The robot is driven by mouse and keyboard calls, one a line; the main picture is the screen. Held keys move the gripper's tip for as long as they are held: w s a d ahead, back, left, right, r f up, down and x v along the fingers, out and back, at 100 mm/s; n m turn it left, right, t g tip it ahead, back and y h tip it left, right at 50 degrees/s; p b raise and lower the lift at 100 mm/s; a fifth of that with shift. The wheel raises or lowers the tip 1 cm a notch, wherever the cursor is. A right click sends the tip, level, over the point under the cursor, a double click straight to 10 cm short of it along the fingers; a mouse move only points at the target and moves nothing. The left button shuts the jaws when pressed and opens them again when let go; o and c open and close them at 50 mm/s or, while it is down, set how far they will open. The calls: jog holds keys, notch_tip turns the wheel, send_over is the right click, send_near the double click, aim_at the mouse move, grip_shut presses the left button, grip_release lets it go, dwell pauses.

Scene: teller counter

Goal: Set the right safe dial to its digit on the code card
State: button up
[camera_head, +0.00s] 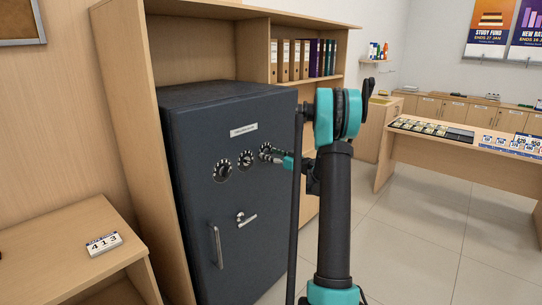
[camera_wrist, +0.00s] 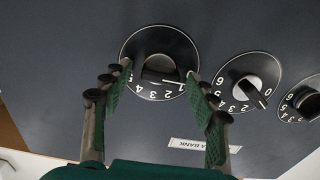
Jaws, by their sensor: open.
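The dark safe (camera_head: 205,110) has a row of three round dials on its door. The right dial (camera_head: 266,147) is partly hidden by my gripper (camera_head: 275,156). In the wrist view the picture is turned over, and the right dial (camera_wrist: 160,40) is the large one at upper middle. My gripper (camera_wrist: 158,80) is open, with one finger on each side of that dial's dark knob; contact is unclear. A white pointer mark shows near the 1, partly hidden. The code card (camera_head: 104,244) on the wooden desk at left reads 4 1 3.
The middle dial (camera_wrist: 248,82) and left dial (camera_wrist: 303,102) lie to the right in the wrist view. A lever handle (camera_head: 245,219) and a vertical bar handle (camera_head: 217,247) stick out below the dials. A wooden shelf unit (camera_head: 125,100) surrounds the safe. Open floor lies to the right.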

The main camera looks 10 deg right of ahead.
jog(key=c, duration=1.2)
jog(key=shift+o, duration=0.2)
jog(key=shift+m, duration=0.3)
jog(key=m, duration=0.3)
jog(key=shift+d+m, duration=0.1)
jog(key=shift+m, duration=0.2)
jog(key=m, duration=0.9)
jog(key=shift+w+d, duration=0.1)
jog(key=shift+f+m, duration=0.1)
jog(key=shift+m, duration=2.2)
jog(key=shift+d, duration=0.1)
